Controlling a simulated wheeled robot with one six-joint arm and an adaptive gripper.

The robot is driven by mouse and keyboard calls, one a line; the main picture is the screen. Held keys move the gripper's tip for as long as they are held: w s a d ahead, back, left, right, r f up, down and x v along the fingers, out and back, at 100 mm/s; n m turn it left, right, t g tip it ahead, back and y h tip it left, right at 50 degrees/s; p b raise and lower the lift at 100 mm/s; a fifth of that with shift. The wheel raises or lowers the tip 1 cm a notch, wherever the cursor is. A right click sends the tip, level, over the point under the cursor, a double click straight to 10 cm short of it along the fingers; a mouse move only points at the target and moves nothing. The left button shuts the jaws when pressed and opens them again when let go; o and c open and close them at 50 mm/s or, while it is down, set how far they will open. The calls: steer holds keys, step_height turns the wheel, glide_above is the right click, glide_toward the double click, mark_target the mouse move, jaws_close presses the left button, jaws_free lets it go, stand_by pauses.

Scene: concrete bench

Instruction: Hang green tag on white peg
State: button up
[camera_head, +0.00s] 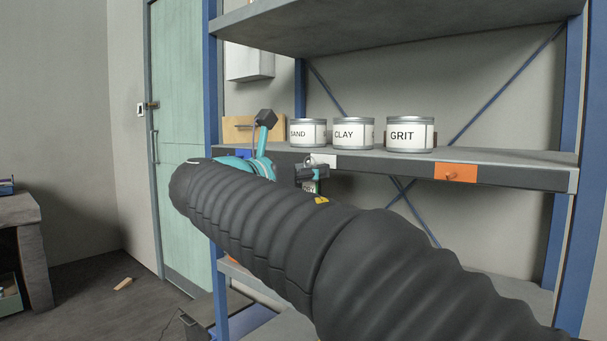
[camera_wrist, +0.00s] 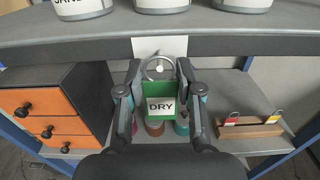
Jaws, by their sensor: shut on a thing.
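The green tag (camera_wrist: 154,123) has a white label reading DRY and a metal ring (camera_wrist: 149,69) at its top. My gripper (camera_wrist: 159,70) is shut on the tag, with a finger at each side, and holds it upright at the shelf's front edge. The white plate (camera_wrist: 145,46) of the white peg is right behind the ring. I cannot tell the peg from the ring, or whether the ring is around it. In the head view the white plate (camera_head: 323,159) shows just above my gripper (camera_head: 312,172), with a little of the green tag (camera_head: 309,186) below.
Cans marked SAND (camera_head: 307,133), CLAY (camera_head: 353,133) and GRIT (camera_head: 410,135) stand on the shelf above. An orange plate with a peg (camera_head: 455,173) is further right. Below are orange drawers (camera_wrist: 52,115) at left and a wooden holder with red and yellow tags (camera_wrist: 247,132) at right.

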steer(key=shift+w+d+f+p, duration=0.25)
steer(key=shift+w+d+p, duration=0.1)
steer(key=shift+w+d, duration=0.3)
steer(key=shift+f, duration=0.2)
stand_by(0.3)
steer(key=o, duration=0.9)
steer(key=shift+w+d, duration=0.1)
steer(key=shift+w, duration=0.1)
steer(key=shift+s, duration=0.1)
